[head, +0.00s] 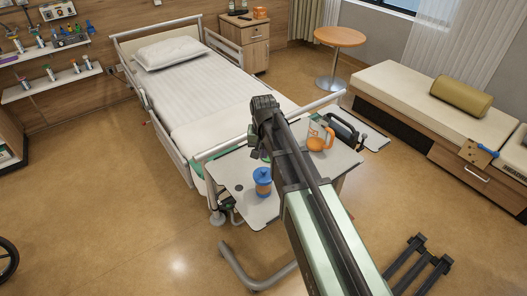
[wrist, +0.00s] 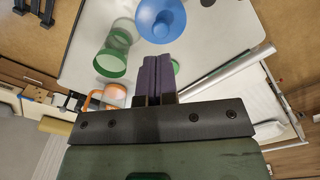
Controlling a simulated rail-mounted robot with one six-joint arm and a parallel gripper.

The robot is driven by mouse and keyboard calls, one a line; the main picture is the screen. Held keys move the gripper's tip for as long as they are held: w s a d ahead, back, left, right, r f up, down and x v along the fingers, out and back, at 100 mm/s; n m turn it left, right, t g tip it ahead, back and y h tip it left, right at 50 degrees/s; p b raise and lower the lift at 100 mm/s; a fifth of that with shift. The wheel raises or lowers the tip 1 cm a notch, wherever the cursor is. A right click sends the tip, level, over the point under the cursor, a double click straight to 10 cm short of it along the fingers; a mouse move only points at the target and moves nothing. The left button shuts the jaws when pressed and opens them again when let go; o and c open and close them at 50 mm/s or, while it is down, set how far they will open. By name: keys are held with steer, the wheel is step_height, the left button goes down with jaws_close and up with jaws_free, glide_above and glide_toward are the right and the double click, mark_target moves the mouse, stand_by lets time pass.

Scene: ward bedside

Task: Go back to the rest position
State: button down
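My arm reaches up and away over the overbed table (head: 236,204) in the head view. My gripper is above the tabletop; its fingertips are hard to make out there. In the wrist view my gripper (wrist: 157,75) shows two dark purple finger pads side by side with no clear gap, and nothing is visible between them. An orange mug (head: 317,143) stands farther right on the table. Green clear tumblers (wrist: 112,62) show beside the fingers in the wrist view.
A bed (head: 205,90) with side rails stands behind the table. A dark-handled object (head: 345,131) is at the table's right end. A bench (head: 420,100) is at right, a round table (head: 340,38) at the back. Wall shelves (head: 52,82) are at left.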

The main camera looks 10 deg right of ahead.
steer(key=shift+s, duration=0.1)
steer(key=s+n, duration=0.3)
steer(key=s, duration=1.3)
steer(key=shift+s+d, duration=0.15)
steer(key=shift+s, duration=0.15)
